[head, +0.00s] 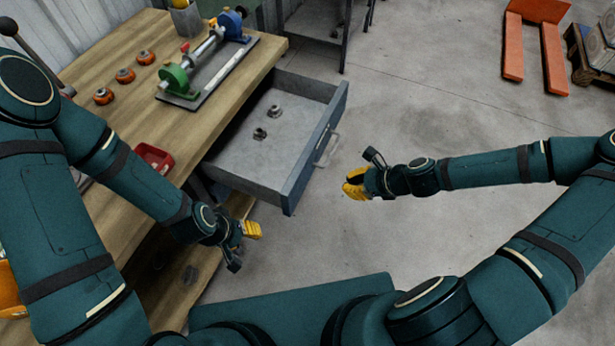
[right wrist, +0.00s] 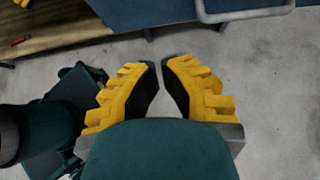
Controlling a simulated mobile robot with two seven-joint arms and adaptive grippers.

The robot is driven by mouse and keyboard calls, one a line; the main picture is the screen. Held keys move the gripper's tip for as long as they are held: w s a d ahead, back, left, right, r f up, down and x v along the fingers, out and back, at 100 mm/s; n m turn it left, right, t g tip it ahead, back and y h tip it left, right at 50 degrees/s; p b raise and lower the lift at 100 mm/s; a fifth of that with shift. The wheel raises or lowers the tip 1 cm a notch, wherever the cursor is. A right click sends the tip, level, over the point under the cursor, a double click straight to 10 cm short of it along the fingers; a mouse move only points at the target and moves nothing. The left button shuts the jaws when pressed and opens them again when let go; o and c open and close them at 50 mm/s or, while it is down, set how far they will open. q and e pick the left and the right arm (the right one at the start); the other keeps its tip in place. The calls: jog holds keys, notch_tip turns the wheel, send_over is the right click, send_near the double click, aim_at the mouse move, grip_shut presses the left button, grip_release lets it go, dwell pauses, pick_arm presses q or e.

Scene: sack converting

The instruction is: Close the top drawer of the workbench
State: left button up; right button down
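The workbench's top drawer (head: 235,165) is grey with a blue-grey front, pulled well out to the right of the bench. Its pale bar handle (head: 325,147) is on the outer face. My right gripper (head: 350,187) is just right of the drawer front, apart from it. In the right wrist view its yellow fingertips (right wrist: 159,63) nearly meet, with nothing between them. The drawer front (right wrist: 150,12) and handle (right wrist: 240,14) show beyond them at the top. My left gripper (head: 246,240) is below and left of the drawer's near corner; its finger opening is unclear.
The wooden workbench (head: 115,55) bears a green and blue fixture (head: 205,62), several orange-brown parts (head: 125,75) and a red tray (head: 153,157). Two small metal parts (head: 260,134) lie in the drawer. Floor to the right is clear up to orange forks (head: 552,60).

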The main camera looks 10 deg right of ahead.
aim_at(304, 183)
jog(key=x, duration=0.4)
jog(key=r+b+x, duration=0.1)
jog(key=x, duration=0.2)
jog(key=a+b+x, duration=0.1)
jog(key=x, duration=0.3)
jog(key=shift+w+a, duration=0.3)
jog(key=shift+w, duration=0.15)
pick_arm(q)
jog(key=shift+s+f+b, duration=0.15)
jog(key=shift+f, duration=0.55)
jog(key=shift+s+f+b, duration=0.1)
jog(key=shift+f+b, duration=0.05)
jog(key=shift+f, duration=0.5)
pick_arm(e)
jog(key=shift+w+a, duration=0.3)
jog(key=shift+a, duration=0.15)
